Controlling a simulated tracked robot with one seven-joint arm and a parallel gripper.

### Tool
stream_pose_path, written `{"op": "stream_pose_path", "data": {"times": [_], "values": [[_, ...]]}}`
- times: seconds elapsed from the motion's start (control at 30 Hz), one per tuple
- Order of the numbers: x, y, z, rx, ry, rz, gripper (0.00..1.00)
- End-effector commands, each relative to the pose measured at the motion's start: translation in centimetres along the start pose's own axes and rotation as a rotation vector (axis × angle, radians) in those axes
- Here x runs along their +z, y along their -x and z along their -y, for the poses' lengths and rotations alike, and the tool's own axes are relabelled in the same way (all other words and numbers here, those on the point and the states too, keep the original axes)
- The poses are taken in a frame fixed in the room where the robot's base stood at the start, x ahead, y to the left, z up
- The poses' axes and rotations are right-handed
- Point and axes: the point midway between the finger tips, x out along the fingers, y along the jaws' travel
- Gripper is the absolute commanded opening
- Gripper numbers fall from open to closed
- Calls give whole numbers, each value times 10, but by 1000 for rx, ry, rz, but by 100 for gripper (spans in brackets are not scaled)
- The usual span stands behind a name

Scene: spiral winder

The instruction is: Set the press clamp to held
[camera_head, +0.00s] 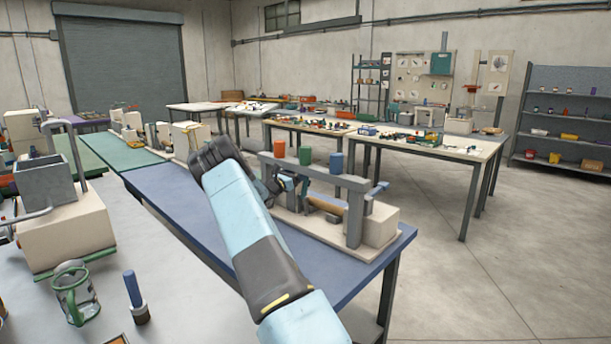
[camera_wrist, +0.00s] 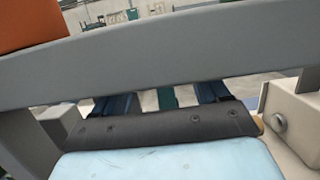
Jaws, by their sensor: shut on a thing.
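The spiral winder stands on the blue table (camera_head: 165,192) in the head view. It has a grey frame (camera_head: 318,173), with red, green and blue cylinders on top, and a wooden roller (camera_head: 326,205) below. My gripper (camera_head: 288,184) reaches in under the frame's beam from the left. It is shut on a part of the winder, but the held part is mostly hidden by the arm and beam. In the wrist view the grey beam (camera_wrist: 190,52) crosses in front of my fingers. I cannot tell which part is the press clamp, nor its setting.
A pale block (camera_head: 379,224) stands at the winder's right end, near the table edge. A green cup (camera_head: 75,293) and a blue-handled tool (camera_head: 133,290) stand on the near grey table. Open floor lies to the right.

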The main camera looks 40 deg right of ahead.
Motion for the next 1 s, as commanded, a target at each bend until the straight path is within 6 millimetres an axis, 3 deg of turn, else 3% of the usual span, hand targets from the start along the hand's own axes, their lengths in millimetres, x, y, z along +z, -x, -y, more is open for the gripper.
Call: {"op": "stream_pose_path", "data": {"times": [0.13, 0.6, 1.0], "values": [[2, -3, -11, 18, -4, 10, 20], [-2, -37, -12, 20, -7, 16, 20], [-1, -42, -12, 20, -9, 19, 19]]}}
